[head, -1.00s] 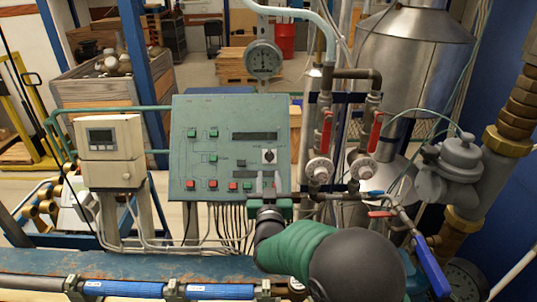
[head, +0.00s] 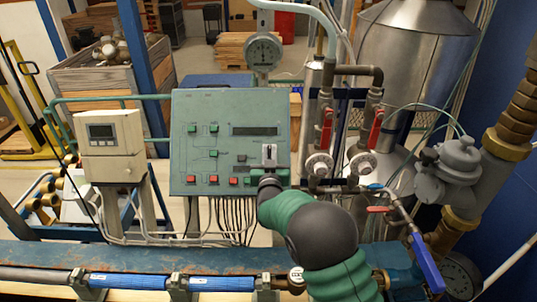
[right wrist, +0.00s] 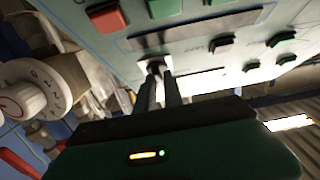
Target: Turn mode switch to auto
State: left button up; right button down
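The green control panel (head: 215,165) stands upright in the middle of the head view. Its mode switch, a dark knob on a white square plate (head: 269,149), is at the panel's right side and mostly hidden by my gripper. My right gripper (head: 269,157) is in front of the switch, with its two fingers pointing at it. In the right wrist view the fingers (right wrist: 161,80) are a small gap apart, with their tips at the dark knob (right wrist: 154,66). I cannot tell whether they touch it. My left gripper is in neither view.
Red and green buttons (head: 213,180) sit left of and below the switch. Pipes with red-handled valves (head: 326,128) and round dials (head: 319,164) stand close on the right. A grey meter box (head: 108,145) is on the left. A blue pipe (head: 120,286) runs along the front.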

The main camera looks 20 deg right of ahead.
jog(key=shift+d, duration=0.2)
jog(key=shift+a+f+m+h, duration=0.1)
jog(key=shift+a+m+h, duration=0.2)
jog(key=shift+m, duration=0.1)
jog(key=shift+m+g+h+b, duration=0.4)
jog(key=shift+m+h+b, duration=0.2)
jog(key=shift+m, duration=0.3)
jog(key=shift+m+g+h, duration=0.4)
jog(key=shift+m+h, duration=0.2)
jog(key=shift+m, duration=0.4)
jog(key=m+g+h, duration=0.1)
jog(key=m+p, duration=0.1)
jog(key=m, duration=0.1)
jog(key=shift+w+a+g+h, duration=0.1)
jog(key=shift+a+g+h, duration=0.1)
jog(key=shift+g+h, duration=0.2)
jog(key=shift+w+m+g+h+p, duration=0.1)
jog(key=shift+m+g+h+p, duration=0.4)
jog(key=shift+m, duration=0.55)
jog(key=shift+m+g+h+p, duration=0.25)
jog(key=shift+m+g, duration=0.35)
jog(key=shift+m, duration=0.75)
jog(key=c, duration=1.5)
grip_release()
jog(key=shift+a, duration=0.1)
